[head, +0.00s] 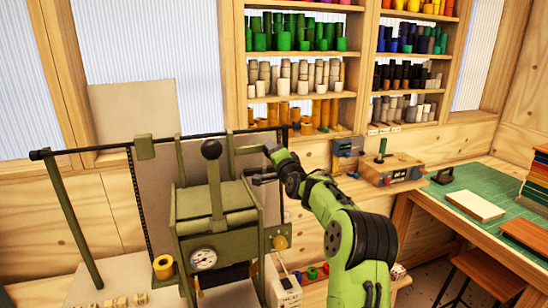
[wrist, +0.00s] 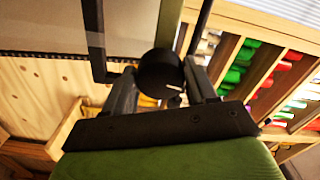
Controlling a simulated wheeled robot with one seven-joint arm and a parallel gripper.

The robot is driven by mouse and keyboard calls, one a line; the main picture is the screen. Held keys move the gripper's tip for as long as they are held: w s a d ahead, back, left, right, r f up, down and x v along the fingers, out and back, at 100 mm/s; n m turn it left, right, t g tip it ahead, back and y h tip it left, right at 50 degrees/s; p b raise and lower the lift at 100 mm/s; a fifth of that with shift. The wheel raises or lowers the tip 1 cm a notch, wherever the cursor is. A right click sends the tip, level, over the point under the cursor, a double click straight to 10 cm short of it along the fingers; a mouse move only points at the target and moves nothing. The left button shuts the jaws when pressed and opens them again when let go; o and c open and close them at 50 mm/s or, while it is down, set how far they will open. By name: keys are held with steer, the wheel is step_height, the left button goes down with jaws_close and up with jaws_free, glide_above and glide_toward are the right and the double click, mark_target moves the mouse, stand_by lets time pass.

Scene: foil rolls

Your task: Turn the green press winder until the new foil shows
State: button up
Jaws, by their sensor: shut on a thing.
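The green press (head: 212,212) stands on the bench left of my arm in the head view, with a black ball-topped lever and a round dial on its front. My gripper (head: 262,178) is at the upper right side of the press. In the wrist view a round black winder knob (wrist: 160,72) with a small white mark sits between my two fingers, and they are shut on it. In the head view the knob is too small and dark to make out beside the fingers. I cannot tell which foil shows on the press.
A yellow roll (head: 163,267) is beside the press at its left. Shelves (head: 300,95) of coloured rolls stand behind. A wooden box with a green-handled tool (head: 390,168) is to the right of my arm. A green mat (head: 478,190) with books covers the right-hand table.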

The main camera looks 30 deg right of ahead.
steer(key=m, duration=0.5)
steer(key=shift+m, duration=0.4)
stand_by(0.4)
steer(key=o, duration=1.1)
steer(key=shift+c, duration=0.2)
steer(key=b+v, duration=0.4)
steer(key=v, duration=1.1)
steer(key=shift+s, duration=0.4)
